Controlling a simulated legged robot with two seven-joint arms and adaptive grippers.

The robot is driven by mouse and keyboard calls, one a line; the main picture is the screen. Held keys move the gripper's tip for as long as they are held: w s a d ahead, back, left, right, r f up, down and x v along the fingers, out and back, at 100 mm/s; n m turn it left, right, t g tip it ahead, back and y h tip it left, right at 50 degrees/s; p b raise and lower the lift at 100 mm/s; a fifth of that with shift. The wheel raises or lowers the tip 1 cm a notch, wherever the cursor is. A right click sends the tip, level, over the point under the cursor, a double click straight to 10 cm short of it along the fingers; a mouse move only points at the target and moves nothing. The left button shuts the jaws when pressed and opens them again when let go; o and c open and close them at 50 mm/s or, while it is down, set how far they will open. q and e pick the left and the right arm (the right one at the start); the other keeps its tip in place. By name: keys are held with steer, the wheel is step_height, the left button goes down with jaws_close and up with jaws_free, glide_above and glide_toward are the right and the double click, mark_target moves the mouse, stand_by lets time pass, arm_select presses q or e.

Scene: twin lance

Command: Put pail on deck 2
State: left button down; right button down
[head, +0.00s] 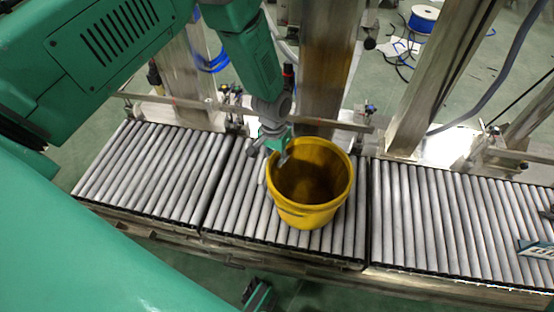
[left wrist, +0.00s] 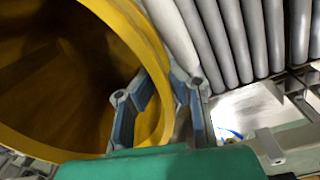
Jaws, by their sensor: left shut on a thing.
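A yellow pail (head: 305,216) is upright and open at the top, over the middle roller deck (head: 235,195) in the head view. Whether its base touches the rollers is hard to tell. My left gripper (head: 282,156) is at the pail's far left rim, shut on its wall. In the left wrist view the two fingers (left wrist: 155,110) lie on either side of the yellow wall, one inside and one outside. No deck numbers are visible. A teal and grey part (head: 537,249) at the right edge may be my right gripper; its jaws cannot be made out.
Another roller deck (head: 140,170) lies to the left and one (head: 450,220) to the right; both look mostly bare. Metal posts (head: 328,65) and a rail stand behind the decks. A blue cable spool (head: 424,18) is on the floor at the back.

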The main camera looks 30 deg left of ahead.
arm_select(q)
steer(key=shift+f, duration=0.1)
steer(key=c, duration=1.7)
jaws_free()
steer(key=shift+d, duration=0.25)
steer(key=shift+r, duration=0.35)
steer(key=r+p, duration=0.1)
steer(key=r, duration=0.3)
steer(key=r+p, duration=0.1)
steer(key=r, duration=0.2)
steer(key=a+r+p, duration=0.1)
steer(key=r, duration=0.3)
steer(key=shift+r, duration=0.35)
steer(key=s+f, duration=0.4)
steer(key=s, duration=0.3)
steer(key=s+f, duration=0.4)
steer(key=s, duration=0.4)
steer(key=s+a, duration=0.2)
steer(key=s, duration=1.2)
steer(key=shift+s+a+r+t+y, duration=0.15)
steer(key=shift+a+r+t+y, duration=0.15)
steer(key=shift+r+t+y, duration=0.1)
